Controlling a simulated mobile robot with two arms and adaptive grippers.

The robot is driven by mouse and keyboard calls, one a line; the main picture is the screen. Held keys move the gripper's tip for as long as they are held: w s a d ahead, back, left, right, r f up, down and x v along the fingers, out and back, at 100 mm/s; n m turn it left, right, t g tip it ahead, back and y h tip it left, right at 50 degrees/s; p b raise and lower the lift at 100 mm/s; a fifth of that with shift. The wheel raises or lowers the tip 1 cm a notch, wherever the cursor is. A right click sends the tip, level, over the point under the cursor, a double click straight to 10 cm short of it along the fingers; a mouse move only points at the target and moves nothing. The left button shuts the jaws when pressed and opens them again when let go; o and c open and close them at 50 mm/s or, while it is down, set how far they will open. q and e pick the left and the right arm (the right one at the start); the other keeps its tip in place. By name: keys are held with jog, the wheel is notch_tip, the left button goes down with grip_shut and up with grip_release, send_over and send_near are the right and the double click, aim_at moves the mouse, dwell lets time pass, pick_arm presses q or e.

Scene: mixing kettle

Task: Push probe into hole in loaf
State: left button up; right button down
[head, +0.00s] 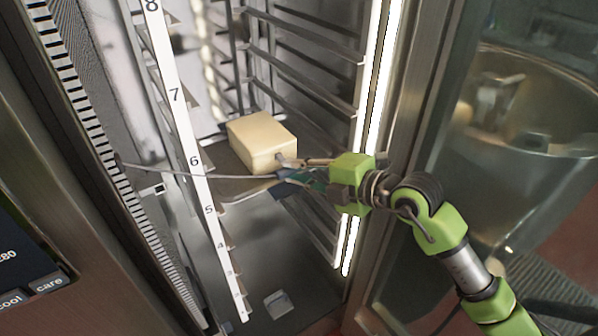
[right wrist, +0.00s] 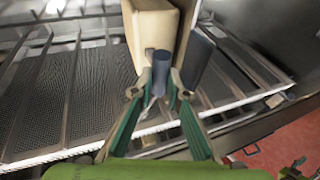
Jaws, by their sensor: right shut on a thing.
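The loaf (head: 262,140) is a pale cream block on a rack shelf inside the open cabinet; it also shows at the top of the right wrist view (right wrist: 148,30). My right gripper (head: 300,168) is at the loaf's near right side, shut on the probe. In the right wrist view, the probe (right wrist: 161,70) is a blue-grey cylinder between my fingertips (right wrist: 160,88), its far end at the loaf's near face. I cannot tell how deep it sits; the hole is hidden behind it. My left gripper is not in view.
A thin grey cable (head: 240,177) runs from the cabinet's left side toward my gripper. A white numbered strip (head: 190,140) stands in front at left. Shelf rails (head: 310,90) and a lit door edge (head: 372,110) lie close to my arm. A large metal kettle (head: 520,130) shows at right.

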jog(key=c, duration=1.4)
grip_release()
jog(key=shift+f, duration=0.1)
jog(key=shift+p+v, duration=0.85)
jog(key=shift+v, duration=0.9)
jog(key=shift+p+v, duration=0.65)
jog(key=shift+v, duration=1.1)
